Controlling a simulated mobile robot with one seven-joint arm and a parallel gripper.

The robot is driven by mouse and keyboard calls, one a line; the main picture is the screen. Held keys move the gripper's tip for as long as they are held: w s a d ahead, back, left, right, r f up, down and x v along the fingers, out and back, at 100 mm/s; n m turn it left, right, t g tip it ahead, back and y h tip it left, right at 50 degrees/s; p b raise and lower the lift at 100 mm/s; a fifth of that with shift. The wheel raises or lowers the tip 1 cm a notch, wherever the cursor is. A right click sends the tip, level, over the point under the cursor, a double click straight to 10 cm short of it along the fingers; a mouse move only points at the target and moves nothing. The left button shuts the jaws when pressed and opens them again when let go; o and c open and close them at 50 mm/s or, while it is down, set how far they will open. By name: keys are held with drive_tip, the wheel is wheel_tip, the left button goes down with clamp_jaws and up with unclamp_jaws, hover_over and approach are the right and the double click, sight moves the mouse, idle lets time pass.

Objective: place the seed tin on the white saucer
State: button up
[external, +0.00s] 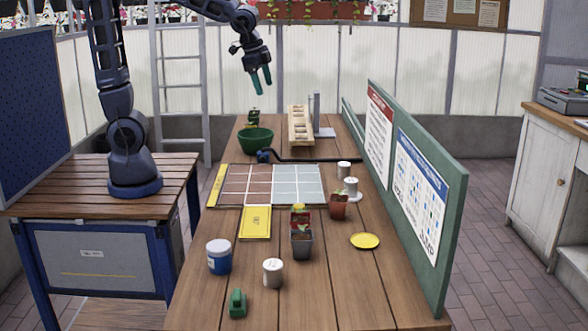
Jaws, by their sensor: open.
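Several small white tins with grey tops stand on the wooden bench. One tin (272,273) is at the near end, another tin (344,169) is at the right beside the grid mat, and a third tin (351,186) appears to stand on the white saucer (358,198). The labels are too small to tell which is the seed tin. The saucer is mostly covered by that third tin. My gripper (261,81) is open and empty, fingers pointing down, high above the far end of the bench and away from the tins.
A green panel (455,215) with posters borders the bench's right side. Plant pots (302,244), a terracotta pot (339,208), a yellow saucer (365,241), a blue-and-white jar (219,258) and a green bowl (255,141) occupy the bench. The near right is clear.

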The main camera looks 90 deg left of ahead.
drive_tip(key=s+r+n+t+h, duration=0.1)
drive_tip(key=s+n, duration=0.3)
drive_tip(key=s, duration=1.9)
drive_tip(key=shift+a+r+t, duration=0.2)
drive_tip(key=shift+a+t, duration=0.15)
drive_tip(key=shift+t, duration=0.05)
